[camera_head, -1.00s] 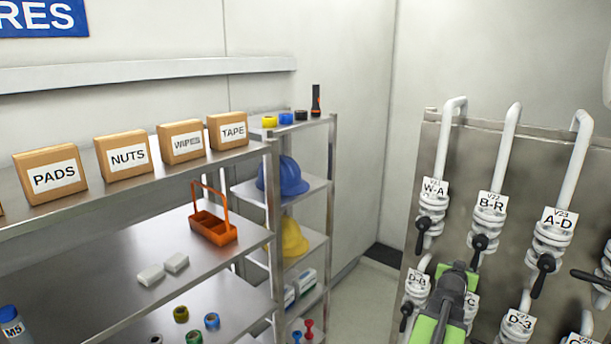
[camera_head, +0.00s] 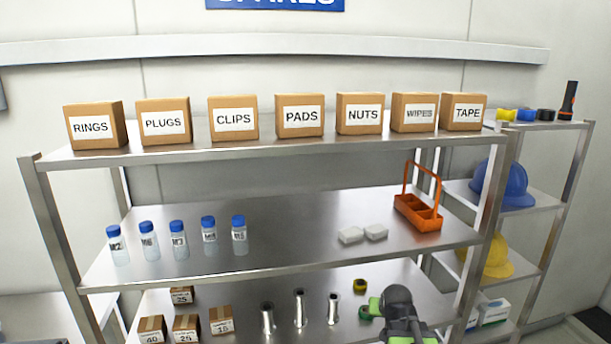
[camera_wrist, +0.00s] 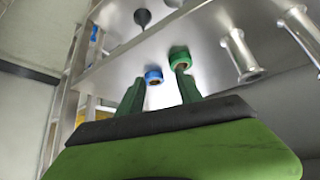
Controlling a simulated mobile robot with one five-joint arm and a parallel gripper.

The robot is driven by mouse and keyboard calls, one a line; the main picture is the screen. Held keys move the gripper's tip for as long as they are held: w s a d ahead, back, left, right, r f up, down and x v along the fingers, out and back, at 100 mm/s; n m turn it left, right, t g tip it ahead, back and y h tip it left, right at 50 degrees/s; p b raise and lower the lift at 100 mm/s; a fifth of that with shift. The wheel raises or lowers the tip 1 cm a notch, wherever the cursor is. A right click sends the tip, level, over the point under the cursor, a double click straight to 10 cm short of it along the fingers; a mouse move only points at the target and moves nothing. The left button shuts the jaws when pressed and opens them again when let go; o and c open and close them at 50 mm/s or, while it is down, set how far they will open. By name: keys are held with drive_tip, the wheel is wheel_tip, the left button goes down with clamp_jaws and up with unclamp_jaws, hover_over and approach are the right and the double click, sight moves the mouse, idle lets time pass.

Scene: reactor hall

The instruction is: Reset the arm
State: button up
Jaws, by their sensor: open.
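My arm (camera_head: 398,308) rises at the bottom of the head view, in front of the lower shelf on the right. Its grey and green links show there, but the fingertips cannot be made out. In the wrist view my gripper (camera_wrist: 160,88) is open, with two dark green fingers apart and nothing visibly held between them. Beyond the fingers are a blue roll (camera_wrist: 153,76) and a green roll (camera_wrist: 180,60) on a metal shelf. Whether a finger touches either roll cannot be told.
A steel shelf unit (camera_head: 270,265) fills the head view. Labelled boxes (camera_head: 300,117) line its top; blue-capped bottles (camera_head: 178,240) and an orange caddy (camera_head: 420,215) stand below. Metal spools (camera_head: 300,308) and a yellow roll (camera_head: 360,285) are close to my arm. A helmet rack (camera_head: 545,200) stands right.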

drive_tip(key=s+a+f+n+g+y, duration=0.1)
drive_tip(key=s+a+f, duration=0.1)
drive_tip(key=a, duration=0.4)
drive_tip(key=s+a+f+n+g, duration=0.1)
drive_tip(key=s+a+f+g, duration=0.15)
drive_tip(key=a, duration=0.25)
drive_tip(key=s+a+f+g, duration=0.1)
drive_tip(key=s+g, duration=0.2)
drive_tip(key=s, duration=0.7)
drive_tip(key=shift+f+n+g+y+b, duration=0.25)
drive_tip(key=shift+n+g+y+b, duration=0.05)
drive_tip(key=shift+g+y, duration=0.1)
drive_tip(key=shift+d, duration=0.1)
drive_tip(key=shift+c, duration=0.6)
